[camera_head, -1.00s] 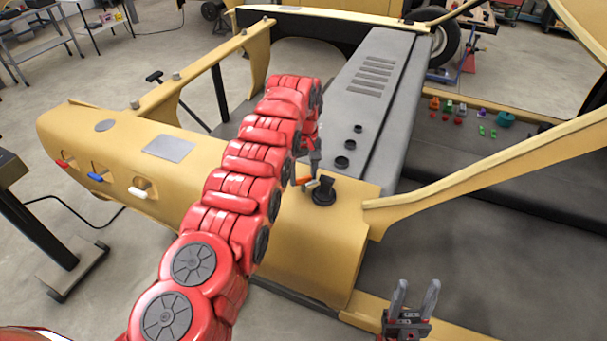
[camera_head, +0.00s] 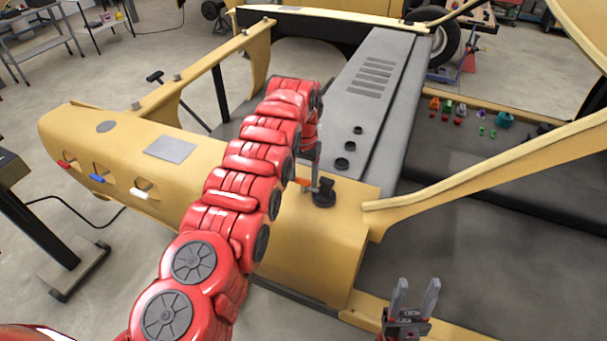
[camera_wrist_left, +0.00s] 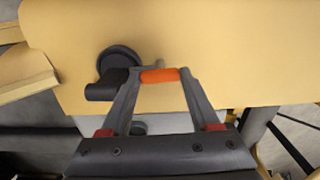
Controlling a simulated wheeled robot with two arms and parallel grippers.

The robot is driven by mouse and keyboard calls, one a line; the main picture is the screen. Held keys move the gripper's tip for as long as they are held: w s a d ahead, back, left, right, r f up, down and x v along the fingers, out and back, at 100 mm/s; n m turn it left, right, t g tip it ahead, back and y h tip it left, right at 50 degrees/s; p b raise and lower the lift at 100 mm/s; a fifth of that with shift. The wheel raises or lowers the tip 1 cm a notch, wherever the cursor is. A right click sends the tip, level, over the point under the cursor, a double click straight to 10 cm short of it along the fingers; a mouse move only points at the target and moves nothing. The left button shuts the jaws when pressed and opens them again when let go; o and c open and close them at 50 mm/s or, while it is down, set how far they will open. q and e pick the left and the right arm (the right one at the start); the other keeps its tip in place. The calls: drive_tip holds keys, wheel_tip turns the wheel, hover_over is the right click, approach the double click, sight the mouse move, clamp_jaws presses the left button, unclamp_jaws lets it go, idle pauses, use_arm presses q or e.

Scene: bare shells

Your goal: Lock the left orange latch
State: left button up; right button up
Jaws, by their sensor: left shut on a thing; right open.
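The orange latch (camera_wrist_left: 162,75) shows in the left wrist view as a short orange handle lying between the two fingertips of my left gripper (camera_wrist_left: 163,82), which is shut on it. In the head view only a bit of the orange latch (camera_head: 303,181) shows beside my left gripper (camera_head: 314,184); my red arm hides part of the area. A black round mount (camera_head: 324,194) stands right beside it on the yellow body panel. My right gripper (camera_head: 411,300) is open and empty, low in the picture, with its fingers pointing up.
The yellow shell (camera_head: 318,240) lies under my left gripper. Red, blue and white handles (camera_head: 97,178) sit in slots at its left end. A grey panel (camera_head: 372,100) with black round parts lies behind. Several small coloured parts (camera_head: 462,112) lie at the right. A yellow beam (camera_head: 490,172) crosses there.

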use_arm(q)
drive_tip(key=shift+m, duration=0.5)
drive_tip(key=o, duration=1.4)
drive_tip(key=shift+c, duration=0.2)
